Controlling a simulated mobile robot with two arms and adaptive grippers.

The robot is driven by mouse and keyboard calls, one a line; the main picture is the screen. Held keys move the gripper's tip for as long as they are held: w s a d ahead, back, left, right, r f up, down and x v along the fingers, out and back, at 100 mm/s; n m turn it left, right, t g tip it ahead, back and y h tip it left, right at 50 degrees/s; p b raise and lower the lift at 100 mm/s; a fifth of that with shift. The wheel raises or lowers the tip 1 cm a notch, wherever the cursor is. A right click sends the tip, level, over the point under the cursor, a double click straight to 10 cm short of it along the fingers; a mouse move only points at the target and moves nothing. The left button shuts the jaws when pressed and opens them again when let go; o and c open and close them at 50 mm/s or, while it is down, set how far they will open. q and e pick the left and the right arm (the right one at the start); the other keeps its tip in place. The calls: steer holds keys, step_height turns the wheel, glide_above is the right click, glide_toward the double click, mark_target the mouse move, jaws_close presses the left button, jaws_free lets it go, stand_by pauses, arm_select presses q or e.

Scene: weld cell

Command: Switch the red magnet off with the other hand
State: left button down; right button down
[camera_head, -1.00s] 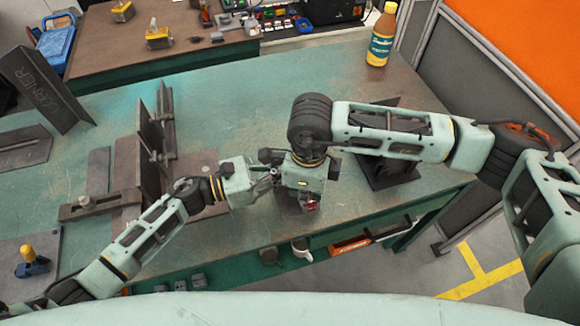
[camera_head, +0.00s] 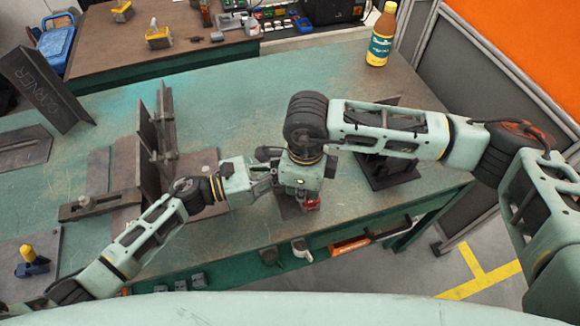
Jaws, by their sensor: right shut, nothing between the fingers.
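The red magnet (camera_head: 313,205) shows as a small red patch just below my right wrist, near the front edge of the green bench. Most of it is hidden. My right gripper (camera_head: 299,196) points down from above and is shut with nothing between its fingers; its tips are largely hidden. My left gripper (camera_head: 266,187) reaches in from the left, with its fingers close beside the right one. Whether its fingers are open or shut on something is hidden. I cannot tell whether either gripper touches the magnet.
Dark steel plates (camera_head: 148,150) stand upright on the bench (camera_head: 230,110), left of my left gripper. A steel fixture (camera_head: 390,172) stands behind my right forearm. A yellow bottle (camera_head: 381,35) stands at the back right corner. The bench's middle rear is clear.

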arm_select(q)
steer(key=shift+s, duration=0.1)
arm_select(e)
steer(key=shift+w+a, duration=0.2)
steer(key=shift+w, duration=0.1)
arm_select(q)
steer(key=shift+f, duration=0.1)
arm_select(e)
steer(key=shift+s+d, duration=0.1)
steer(key=shift+s, duration=0.1)
steer(key=shift+s+d, duration=0.1)
steer(key=shift+s, duration=0.1)
step_height(320, 180, up, 7)
stand_by(0.9)
stand_by(0.8)
step_height(320, 180, up, 8)
stand_by(0.5)
